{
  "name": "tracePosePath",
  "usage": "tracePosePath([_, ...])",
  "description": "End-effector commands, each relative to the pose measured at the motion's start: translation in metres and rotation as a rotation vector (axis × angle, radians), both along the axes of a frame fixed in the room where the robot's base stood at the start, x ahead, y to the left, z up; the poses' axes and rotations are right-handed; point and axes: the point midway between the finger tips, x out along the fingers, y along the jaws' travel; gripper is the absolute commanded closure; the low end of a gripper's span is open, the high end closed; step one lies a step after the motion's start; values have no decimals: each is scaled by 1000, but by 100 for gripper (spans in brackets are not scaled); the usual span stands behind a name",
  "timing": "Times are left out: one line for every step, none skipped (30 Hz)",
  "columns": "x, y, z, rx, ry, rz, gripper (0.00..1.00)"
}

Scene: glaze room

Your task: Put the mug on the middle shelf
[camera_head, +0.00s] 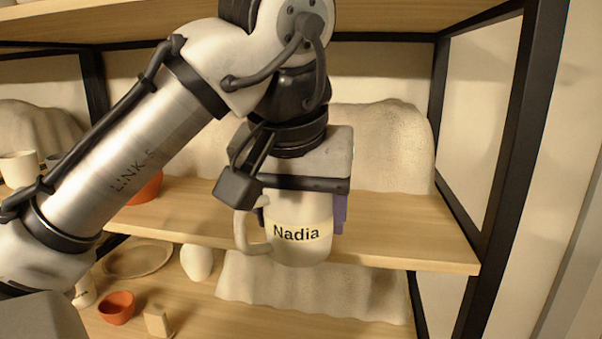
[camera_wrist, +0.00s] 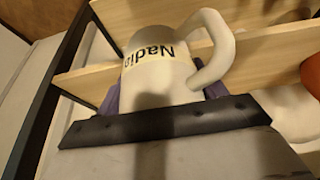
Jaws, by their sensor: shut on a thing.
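A pale cream mug (camera_head: 301,246) with a "Nadia" label hangs upright below my gripper (camera_head: 300,212). Its handle points left in the head view. My gripper is shut on the mug, with a purple finger pad showing on its right side. In the wrist view the mug (camera_wrist: 160,72) sits between two purple fingers of my gripper (camera_wrist: 160,100), its handle to the right. The middle shelf (camera_head: 400,243) is a wooden board seen behind the mug; the mug overlaps its front edge in the picture. I cannot tell whether they touch.
An orange bowl (camera_head: 148,188) stands left on the middle shelf, partly behind my arm. The right part of that shelf looks clear. A black post (camera_head: 512,150) bounds the right. The lower shelf holds a plate (camera_head: 137,259), a white vessel (camera_head: 196,262) and an orange cup (camera_head: 117,308).

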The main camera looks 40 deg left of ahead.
Motion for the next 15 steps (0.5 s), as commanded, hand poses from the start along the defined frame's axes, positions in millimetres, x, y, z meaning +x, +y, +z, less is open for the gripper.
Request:
tracePosePath([13,6,4,-4,0,-5,61])
tracePosePath([20,10,4,-4,0,-5,61])
tracePosePath([29,16,5,-5,-1,-4,61])
tracePosePath([36,20,5,-5,-1,-4,61])
tracePosePath([43,24,5,-4,0,-5,61])
tracePosePath([51,29,4,-3,-1,-2,61])
tracePosePath([56,33,5,-4,-1,-3,61])
tracePosePath([61,36,4,-3,-1,-2,61])
tracePosePath([67,40,3,-2,0,-3,61])
tracePosePath([71,42,3,-3,0,-2,61])
tracePosePath([74,44,3,-2,-1,-2,61])
tracePosePath([77,46,3,-1,-2,-1,61])
tracePosePath([78,47,2,0,-1,0,61])
tracePosePath([80,48,2,-1,0,0,61])
tracePosePath([82,50,2,-2,-1,0,61])
